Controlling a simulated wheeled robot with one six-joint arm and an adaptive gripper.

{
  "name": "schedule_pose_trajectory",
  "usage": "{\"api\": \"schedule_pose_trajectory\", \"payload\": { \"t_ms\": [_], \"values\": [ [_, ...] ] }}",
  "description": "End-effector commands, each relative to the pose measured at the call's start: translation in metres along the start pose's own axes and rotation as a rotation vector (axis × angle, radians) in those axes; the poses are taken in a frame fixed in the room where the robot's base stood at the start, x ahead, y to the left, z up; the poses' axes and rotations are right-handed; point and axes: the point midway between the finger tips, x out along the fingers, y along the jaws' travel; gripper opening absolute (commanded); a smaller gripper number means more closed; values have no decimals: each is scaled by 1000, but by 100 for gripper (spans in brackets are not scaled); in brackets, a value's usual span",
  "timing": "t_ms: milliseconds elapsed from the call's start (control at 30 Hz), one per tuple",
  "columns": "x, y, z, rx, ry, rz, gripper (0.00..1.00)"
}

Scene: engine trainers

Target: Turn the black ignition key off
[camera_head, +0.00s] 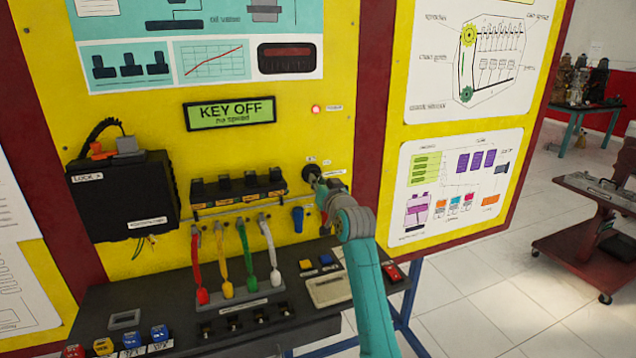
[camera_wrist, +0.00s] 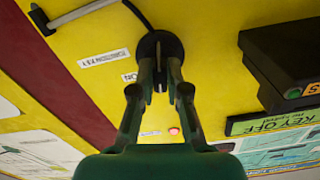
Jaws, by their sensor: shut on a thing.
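The round black ignition switch (camera_head: 311,172) is on the yellow panel, right of the row of coil units. In the wrist view its dark disc (camera_wrist: 160,45) lies at the fingertips. My gripper (camera_head: 320,183) is at the switch, and in the wrist view its two fingers (camera_wrist: 159,82) are shut on the thin black key (camera_wrist: 159,76). The key is mostly hidden between the fingers, so its exact angle is hard to tell. The green display (camera_head: 230,112) reads "KEY OFF", with smaller text below.
A small red lamp (camera_head: 316,108) glows above the switch. A black box (camera_head: 122,197) and the coil row (camera_head: 238,188) stick out on the left. A dark control shelf (camera_head: 180,322) with buttons juts out below.

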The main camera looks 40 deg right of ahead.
Motion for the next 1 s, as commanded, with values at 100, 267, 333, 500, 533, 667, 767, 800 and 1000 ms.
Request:
{"api": "schedule_pose_trajectory", "payload": {
  "t_ms": [100, 267, 333, 500, 533, 667, 767, 800, 1000],
  "values": [
    [0, 0, 0, -74, -1, 1, 0],
    [0, 0, 0, -150, -1, 0, 0],
    [0, 0, 0, -174, -1, 0, 0],
    [0, 0, 0, -210, -1, 0, 0],
    [0, 0, 0, -214, -1, 0, 0],
    [0, 0, 0, -222, -1, 0, 0],
    [0, 0, 0, -223, -1, 0, 0],
    [0, 0, 0, -223, -1, 0, 0],
    [0, 0, 0, -222, -1, 0, 22]
  ]
}}
